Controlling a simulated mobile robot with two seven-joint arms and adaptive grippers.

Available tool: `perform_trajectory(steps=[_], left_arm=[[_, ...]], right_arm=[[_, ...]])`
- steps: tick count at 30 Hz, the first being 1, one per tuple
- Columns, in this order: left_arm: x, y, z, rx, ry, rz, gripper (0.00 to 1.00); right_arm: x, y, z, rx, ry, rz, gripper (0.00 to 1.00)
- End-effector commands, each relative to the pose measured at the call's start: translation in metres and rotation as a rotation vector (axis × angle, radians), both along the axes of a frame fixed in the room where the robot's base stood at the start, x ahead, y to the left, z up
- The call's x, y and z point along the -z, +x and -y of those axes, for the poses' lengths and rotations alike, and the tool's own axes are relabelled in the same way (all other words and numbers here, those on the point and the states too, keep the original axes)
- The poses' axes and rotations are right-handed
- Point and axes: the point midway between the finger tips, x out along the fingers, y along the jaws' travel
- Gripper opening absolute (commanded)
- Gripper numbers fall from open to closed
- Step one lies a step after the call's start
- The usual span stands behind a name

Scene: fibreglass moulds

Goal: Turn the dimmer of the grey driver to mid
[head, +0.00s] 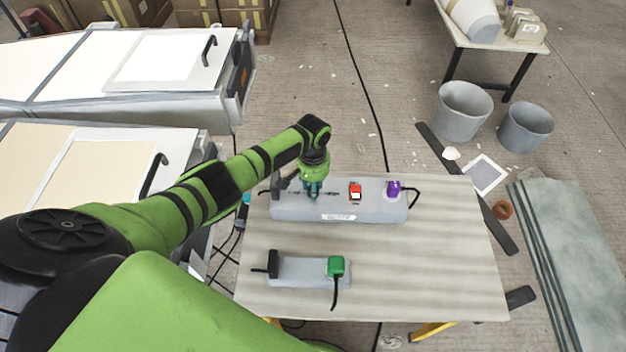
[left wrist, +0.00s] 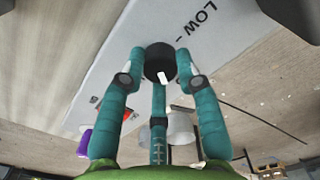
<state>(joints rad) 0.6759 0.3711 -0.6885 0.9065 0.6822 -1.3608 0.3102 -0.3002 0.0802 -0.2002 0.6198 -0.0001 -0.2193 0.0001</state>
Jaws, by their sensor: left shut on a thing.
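The grey driver (head: 370,207) is a long grey box at the back of the table. It carries a red rocker switch (head: 355,191) and a purple plug (head: 394,188). My left gripper (head: 314,189) reaches down onto its left half and hides the dimmer in the head view. In the left wrist view the dimmer is a round black knob (left wrist: 156,58) with a white mark, beside the printed word LOW. The three teal fingers of my left gripper (left wrist: 160,80) are shut around the knob. My right gripper is in neither view.
A smaller grey box (head: 300,270) with a green plug (head: 336,266) lies nearer on the table (head: 440,270). The table's right part is bare. Two grey buckets (head: 463,110) stand on the floor beyond. White-topped moulds (head: 155,58) stand at the left.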

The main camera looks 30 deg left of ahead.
Motion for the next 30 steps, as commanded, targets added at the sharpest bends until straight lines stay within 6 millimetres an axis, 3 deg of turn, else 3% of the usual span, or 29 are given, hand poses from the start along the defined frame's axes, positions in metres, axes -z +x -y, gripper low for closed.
perform_trajectory(steps=[3, 15, 30], left_arm=[[-0.003, -0.001, 0.001, -0.112, -0.002, -0.002, 0.01], [-0.002, 0.0, 0.001, -0.423, 0.0, -0.001, 0.01], [0.0, 0.0, 0.0, -0.564, 0.002, 0.001, 0.01]], right_arm=[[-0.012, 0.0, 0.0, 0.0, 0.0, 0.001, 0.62], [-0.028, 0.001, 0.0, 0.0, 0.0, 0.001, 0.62], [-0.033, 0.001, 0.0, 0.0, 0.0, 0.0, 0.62]])
